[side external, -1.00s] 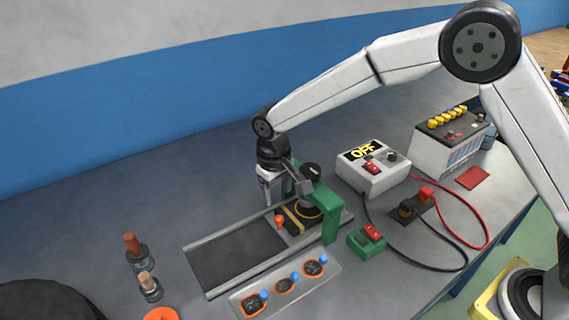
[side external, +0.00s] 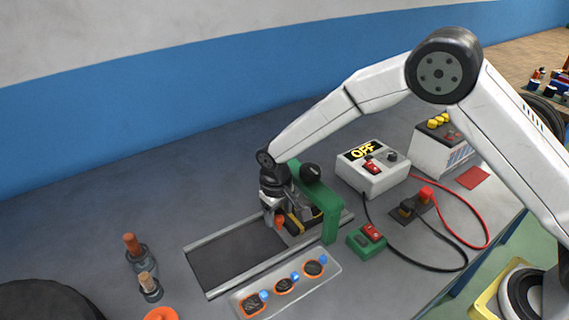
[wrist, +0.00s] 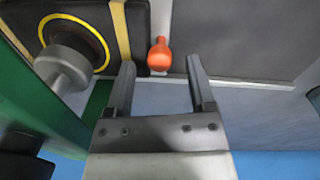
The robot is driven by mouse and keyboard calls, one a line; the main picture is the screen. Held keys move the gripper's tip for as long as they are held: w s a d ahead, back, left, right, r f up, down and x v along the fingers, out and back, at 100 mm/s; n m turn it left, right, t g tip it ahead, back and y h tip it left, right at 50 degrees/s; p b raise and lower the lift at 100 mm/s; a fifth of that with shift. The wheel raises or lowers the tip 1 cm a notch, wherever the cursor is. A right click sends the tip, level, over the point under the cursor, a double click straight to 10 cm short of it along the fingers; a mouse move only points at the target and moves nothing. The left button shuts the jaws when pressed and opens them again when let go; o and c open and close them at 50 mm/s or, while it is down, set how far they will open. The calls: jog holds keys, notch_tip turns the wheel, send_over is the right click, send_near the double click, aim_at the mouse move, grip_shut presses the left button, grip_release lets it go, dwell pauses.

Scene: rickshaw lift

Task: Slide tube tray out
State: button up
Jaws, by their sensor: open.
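The tube tray (side external: 293,226) is a dark block with yellow strips. It sits under the green arch (side external: 332,215) at the right end of a channel. An orange knob (side external: 280,222) stands at its left end. In the wrist view the orange knob (wrist: 158,54) lies between the lines of my two fingers, just beyond their tips. My gripper (side external: 272,217) is low at the knob, open, with the fingers apart (wrist: 160,68). I cannot tell whether a finger touches the knob. The tray's dark top (wrist: 137,25) shows a yellow strip; the arch and my gripper hide part of it.
The dark channel floor (side external: 235,258) left of the tray is bare between its rails. A panel with several orange-rimmed dials (side external: 262,293) lies in front. A green switch box (side external: 362,243), a white OFF box (side external: 366,180) and cables are at right. Two copper-topped posts (side external: 135,245) stand left.

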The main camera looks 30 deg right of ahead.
jog(key=shift+f, duration=0.75)
grip_shut()
dwell(1.0)
